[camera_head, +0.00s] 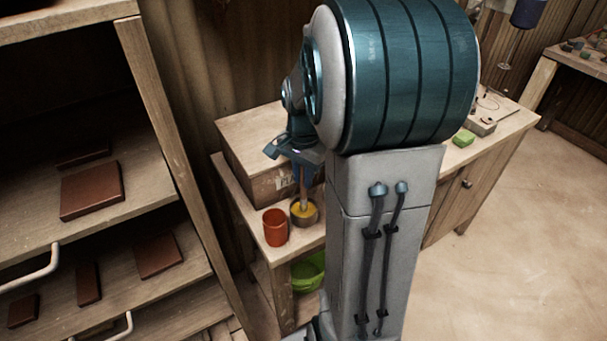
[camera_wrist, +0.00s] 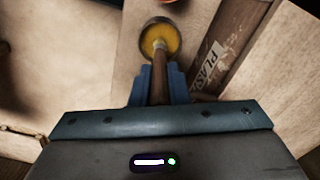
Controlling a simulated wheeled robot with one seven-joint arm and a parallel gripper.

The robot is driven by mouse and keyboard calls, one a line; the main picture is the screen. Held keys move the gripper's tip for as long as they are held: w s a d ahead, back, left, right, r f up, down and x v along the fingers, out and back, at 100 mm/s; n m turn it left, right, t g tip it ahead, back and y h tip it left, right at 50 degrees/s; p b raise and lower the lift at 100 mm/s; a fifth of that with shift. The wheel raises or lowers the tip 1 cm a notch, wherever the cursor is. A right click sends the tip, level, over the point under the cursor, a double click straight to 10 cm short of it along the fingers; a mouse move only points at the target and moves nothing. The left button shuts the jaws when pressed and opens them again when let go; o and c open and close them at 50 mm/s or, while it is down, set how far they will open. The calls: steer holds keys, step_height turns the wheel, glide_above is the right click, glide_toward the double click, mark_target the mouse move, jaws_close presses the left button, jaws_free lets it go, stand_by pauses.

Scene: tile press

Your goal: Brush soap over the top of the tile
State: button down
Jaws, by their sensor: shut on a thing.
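My gripper (camera_head: 305,168) is shut on the wooden handle of a brush (camera_head: 304,198), which points down. The handle also shows between the blue fingers in the wrist view (camera_wrist: 158,85). The brush's lower end is in or right over a small round pot of yellow soap (camera_head: 304,219); its bristles cannot be made out. The pot also shows in the wrist view (camera_wrist: 145,42). Reddish-brown tiles lie on the rack shelves at the left, such as a large one (camera_head: 92,190). I cannot tell which tile is the task's; my arm hides much of the bench.
An orange cup (camera_head: 275,228) stands left of the pot. A box with lettering (camera_head: 268,188) stands close behind the pot. A green bowl (camera_head: 308,272) is on the shelf below. A green block (camera_head: 463,138) lies on the bench right of my arm. The floor at right is clear.

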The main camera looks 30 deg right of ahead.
stand_by(0.3)
steer(key=shift+r+p, duration=2.7)
steer(key=shift+r, duration=0.8)
